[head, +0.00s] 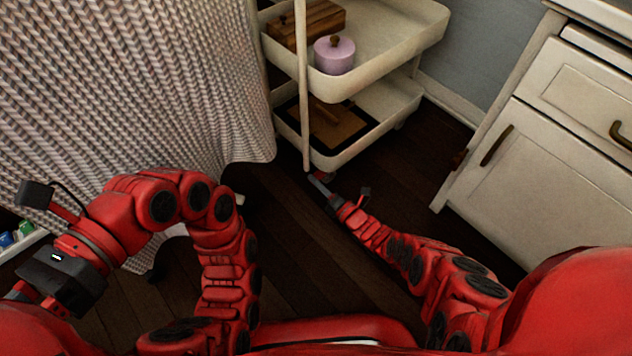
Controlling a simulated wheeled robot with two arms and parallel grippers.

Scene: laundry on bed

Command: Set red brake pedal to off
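The white cart (345,158) stands at the upper middle on the dark floor. My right gripper (320,184) is low by the cart's near bottom corner, just below the end of its post. The wheel there is mostly hidden, and I cannot make out a red brake pedal clearly. The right fingertips are too small to tell whether they are open or shut, or whether they touch anything. My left gripper (22,290) is at the lower left edge, far from the cart, with its fingers partly cut off and unclear.
A knitted blanket (130,90) hangs at the left, close to the cart. A pink pot (334,55) and a wooden box (312,20) are on the cart's upper tray. A white cabinet (545,170) stands at the right. Dark floor (430,150) is clear between cart and cabinet.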

